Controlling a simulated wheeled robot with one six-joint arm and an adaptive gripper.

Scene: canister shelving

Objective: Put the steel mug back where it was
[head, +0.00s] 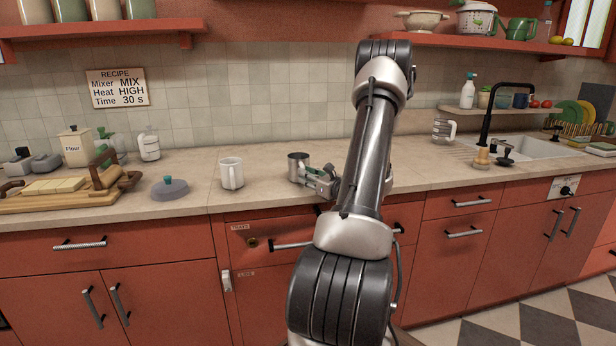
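The steel mug (298,163) is upright at the front part of the counter, just left of my arm. My gripper (313,180) is low at the mug's right side, with its fingers reaching left to it. The fingers overlap the mug's lower right part in the picture. I cannot tell whether they are closed on it or only beside it. Whether the mug's base touches the counter is unclear too.
The counter (260,150) behind the mugs is clear.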

